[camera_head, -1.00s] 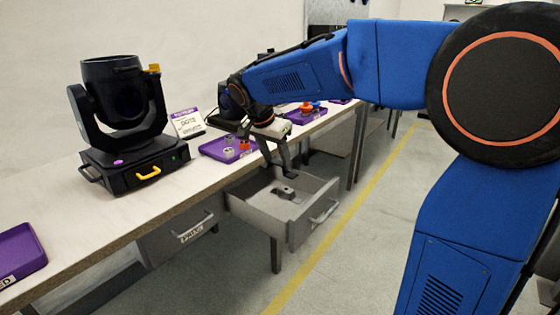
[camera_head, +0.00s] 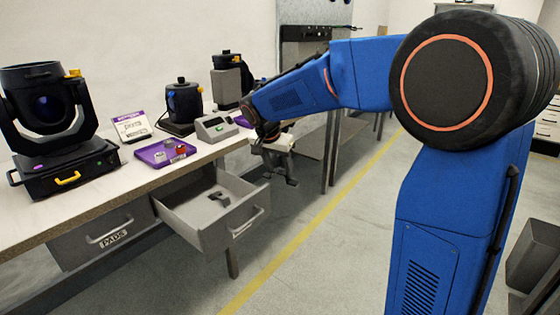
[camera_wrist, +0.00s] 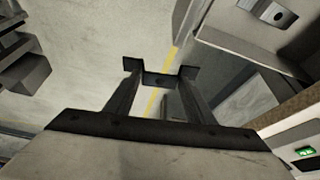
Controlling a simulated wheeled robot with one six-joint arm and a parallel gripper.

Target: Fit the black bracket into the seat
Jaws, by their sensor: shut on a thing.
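My gripper (camera_head: 290,181) hangs in the air to the right of the open drawer, in front of the bench edge. In the wrist view its two fingers (camera_wrist: 160,72) are shut on the black bracket (camera_wrist: 160,80), a small dark piece with a hole, held between the fingertips. The bracket is too small to make out clearly in the head view. I cannot identify the seat in either view.
The open grey drawer (camera_head: 205,235) holds a small dark part (camera_head: 217,197). On the bench are a black moving-head lamp (camera_head: 45,110), a purple tray (camera_head: 150,155) with small parts, a grey box with a green display (camera_head: 215,127) and black devices.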

